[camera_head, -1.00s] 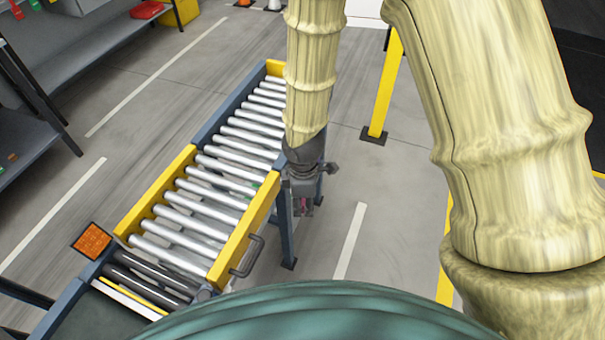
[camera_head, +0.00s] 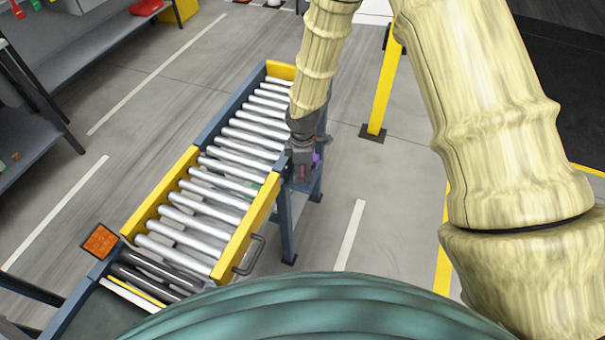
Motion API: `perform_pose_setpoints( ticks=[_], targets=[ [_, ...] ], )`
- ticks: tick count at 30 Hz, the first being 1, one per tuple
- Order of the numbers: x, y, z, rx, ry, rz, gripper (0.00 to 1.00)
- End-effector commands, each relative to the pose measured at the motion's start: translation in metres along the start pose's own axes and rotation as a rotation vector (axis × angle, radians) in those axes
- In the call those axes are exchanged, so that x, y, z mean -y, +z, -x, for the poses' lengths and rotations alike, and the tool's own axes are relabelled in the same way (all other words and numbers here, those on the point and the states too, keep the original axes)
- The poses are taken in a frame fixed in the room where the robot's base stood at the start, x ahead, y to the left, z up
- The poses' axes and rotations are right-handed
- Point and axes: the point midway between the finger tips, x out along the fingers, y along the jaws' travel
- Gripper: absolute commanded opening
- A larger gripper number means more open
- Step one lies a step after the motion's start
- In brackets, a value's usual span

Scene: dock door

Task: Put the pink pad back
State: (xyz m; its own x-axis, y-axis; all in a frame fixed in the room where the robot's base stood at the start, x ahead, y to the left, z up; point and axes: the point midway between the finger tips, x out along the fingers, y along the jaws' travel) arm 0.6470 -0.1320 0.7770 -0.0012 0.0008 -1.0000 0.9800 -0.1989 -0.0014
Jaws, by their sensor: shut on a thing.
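My gripper (camera_head: 302,172) is at the right side of the roller conveyor, by its blue side rail. It is shut on a small pink thing, which I take for the pink pad (camera_head: 301,173); only a sliver shows between the dark fingers. A small purple thing (camera_head: 316,160) shows just right of the gripper, partly hidden by it. I cannot tell what the purple thing rests on.
The roller conveyor (camera_head: 220,185) has yellow and blue rails and a handle (camera_head: 250,255) on its near right side. A yellow post (camera_head: 384,85) stands to the right. An orange plate (camera_head: 100,241) is at the left near end. Shelves (camera_head: 25,140) stand left. Floor between is clear.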

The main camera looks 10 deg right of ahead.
Motion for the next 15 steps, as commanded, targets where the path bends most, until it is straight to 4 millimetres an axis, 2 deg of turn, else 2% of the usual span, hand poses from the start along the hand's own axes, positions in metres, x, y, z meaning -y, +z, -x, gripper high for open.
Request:
perform_pose_setpoints(
  ticks=[6, 15],
  targets=[
    [0.001, 0.000, -0.019, 0.001, -0.001, 0.001, 0.13],
    [0.000, 0.000, -0.023, 0.001, 0.000, 0.000, 0.13]
  ],
)
